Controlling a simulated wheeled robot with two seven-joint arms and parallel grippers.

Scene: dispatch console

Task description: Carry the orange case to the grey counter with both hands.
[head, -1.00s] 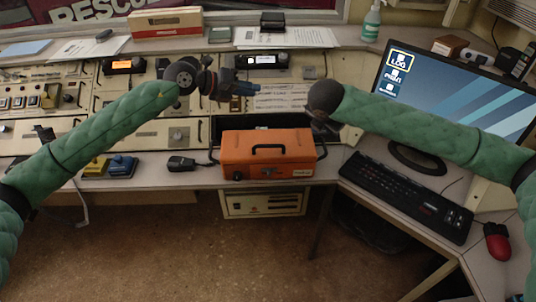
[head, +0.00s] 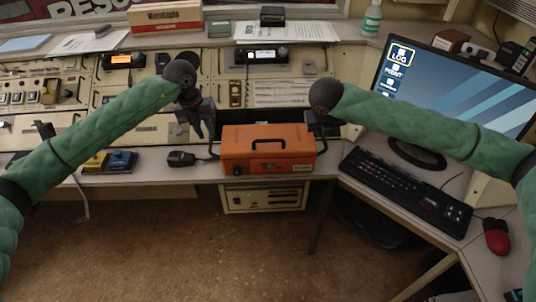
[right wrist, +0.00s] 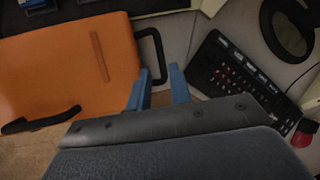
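The orange case (head: 268,163) sits level on the desk in the head view, with a dark handle on its lid and a loop handle at each end. My left gripper (head: 203,130) points down just left of the case, near its left loop, open and empty. My right gripper (head: 325,130) is at the right end, mostly hidden by its wrist. In the right wrist view, its blue fingertips (right wrist: 158,80) are apart, close to the case's right loop handle (right wrist: 152,50); I cannot tell if they touch it. Several greyish surfaces show; which is the grey counter is unclear.
A black keyboard (head: 405,192), a monitor (head: 455,90) and a red mouse (head: 497,237) are on the right. The raised ledge behind holds papers and a box (head: 166,18).

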